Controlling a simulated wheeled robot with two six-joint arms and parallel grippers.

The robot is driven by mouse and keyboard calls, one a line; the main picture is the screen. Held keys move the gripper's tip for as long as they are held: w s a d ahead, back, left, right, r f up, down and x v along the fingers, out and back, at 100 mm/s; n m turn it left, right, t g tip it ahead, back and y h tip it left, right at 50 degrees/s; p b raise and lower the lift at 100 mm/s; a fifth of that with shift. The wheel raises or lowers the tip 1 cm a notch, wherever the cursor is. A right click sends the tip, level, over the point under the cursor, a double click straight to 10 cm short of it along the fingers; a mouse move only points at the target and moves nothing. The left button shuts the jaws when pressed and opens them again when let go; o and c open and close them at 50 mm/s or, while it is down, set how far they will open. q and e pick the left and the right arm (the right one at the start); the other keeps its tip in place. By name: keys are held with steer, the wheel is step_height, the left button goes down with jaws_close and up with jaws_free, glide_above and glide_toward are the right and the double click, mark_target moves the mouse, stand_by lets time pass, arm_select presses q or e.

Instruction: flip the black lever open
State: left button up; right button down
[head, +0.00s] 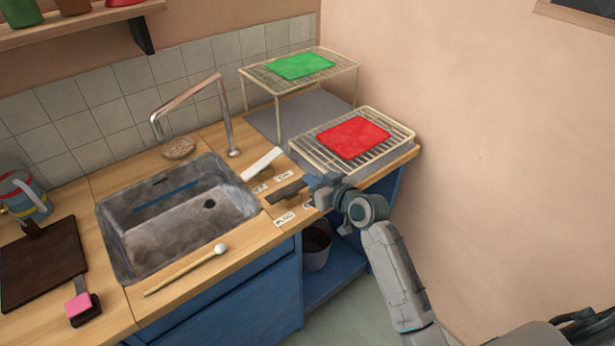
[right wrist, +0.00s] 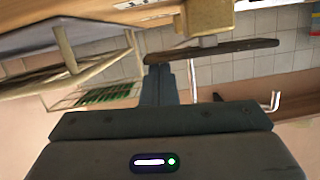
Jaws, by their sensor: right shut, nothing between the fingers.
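The black lever (head: 287,192) sits on the wooden counter right of the sink, nearly flat, one end toward my right gripper. In the right wrist view the black lever (right wrist: 225,49) is a long dark bar on a tan block (right wrist: 209,17). My right gripper (head: 317,184) is shut and empty at the lever's right end. In the right wrist view its closed fingers (right wrist: 159,70) reach up to the bar's left end; I cannot tell whether they touch. A white lever (head: 262,163) lies just behind the black one. My left gripper is out of view.
Small white label cards (head: 284,219) lie around the levers. A wire rack with a red plate (head: 353,137) is close to my right gripper, and a taller rack with a green plate (head: 300,66) stands behind. The sink (head: 180,245) and a mallet (head: 187,269) are to the left.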

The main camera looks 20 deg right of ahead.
steer(key=shift+d+f+m+y, duration=0.15)
steer(key=shift+f+m+y, duration=0.15)
steer(key=shift+f+m, duration=0.25)
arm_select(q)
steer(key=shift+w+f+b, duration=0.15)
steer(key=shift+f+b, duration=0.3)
arm_select(e)
steer(key=shift+w+f, duration=0.1)
steer(key=shift+f, duration=0.05)
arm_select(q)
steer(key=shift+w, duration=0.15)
arm_select(e)
steer(key=shift+d, duration=0.1)
